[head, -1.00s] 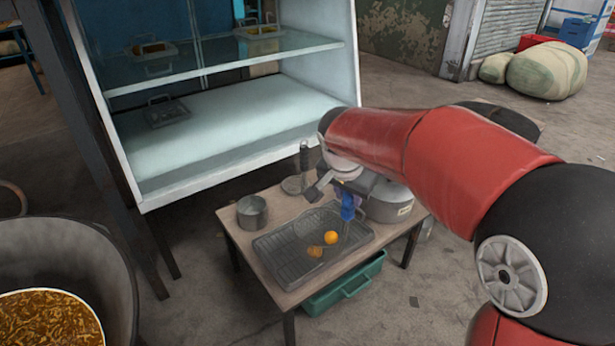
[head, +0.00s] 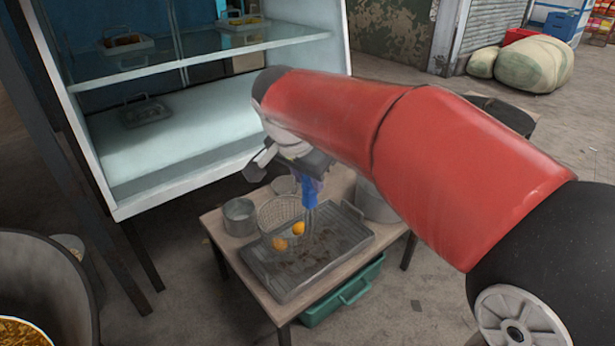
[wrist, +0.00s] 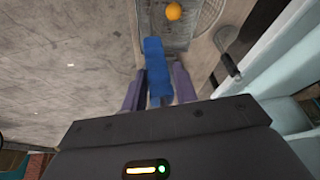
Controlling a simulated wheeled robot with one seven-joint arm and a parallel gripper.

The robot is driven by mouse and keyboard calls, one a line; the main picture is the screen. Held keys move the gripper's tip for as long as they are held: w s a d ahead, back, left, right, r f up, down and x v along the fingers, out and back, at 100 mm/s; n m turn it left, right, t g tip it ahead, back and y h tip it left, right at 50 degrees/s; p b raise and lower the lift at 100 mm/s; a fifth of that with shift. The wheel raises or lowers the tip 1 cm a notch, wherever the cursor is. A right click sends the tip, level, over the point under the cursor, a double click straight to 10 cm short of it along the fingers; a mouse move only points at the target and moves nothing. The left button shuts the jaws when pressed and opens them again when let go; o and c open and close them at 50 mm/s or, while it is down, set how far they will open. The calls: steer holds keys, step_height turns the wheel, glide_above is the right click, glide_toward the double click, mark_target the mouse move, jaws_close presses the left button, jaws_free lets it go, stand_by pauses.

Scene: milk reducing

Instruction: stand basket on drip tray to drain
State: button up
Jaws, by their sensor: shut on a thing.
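My gripper (head: 310,182) is shut on the blue handle (head: 309,194) of a wire-mesh basket (head: 277,212). The handle also shows between the fingers in the wrist view (wrist: 156,72). The basket holds orange pieces (head: 297,228) and appears tilted. It overlaps the back-left part of the grey drip tray (head: 338,257) in the head view. I cannot tell whether it touches the tray. The tray lies on a small wooden table. My gripper hangs above the tray's back side, and my arm hides part of that area.
A small metal pot (head: 240,216) stands left of the tray. A larger pot (head: 374,203) stands behind its right end, partly hidden. A flat round skimmer (wrist: 207,14) with a dark handle lies nearby. A glass-shelved cabinet (head: 190,183) rises behind the table. A green crate (head: 342,295) sits underneath.

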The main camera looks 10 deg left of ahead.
mark_target(306, 198)
steer(key=shift+f+b, duration=2.2)
steer(key=shift+f, duration=0.75)
steer(key=shift+f+b, duration=0.3)
steer(key=shift+f, duration=0.1)
steer(key=o, duration=1.1)
steer(key=shift+r, duration=0.1)
steer(key=p+v, duration=0.2)
steer(key=v, duration=0.5)
steer(key=shift+s+r, duration=0.15)
steer(key=shift+r, duration=0.15)
steer(key=shift+s+a, duration=0.1)
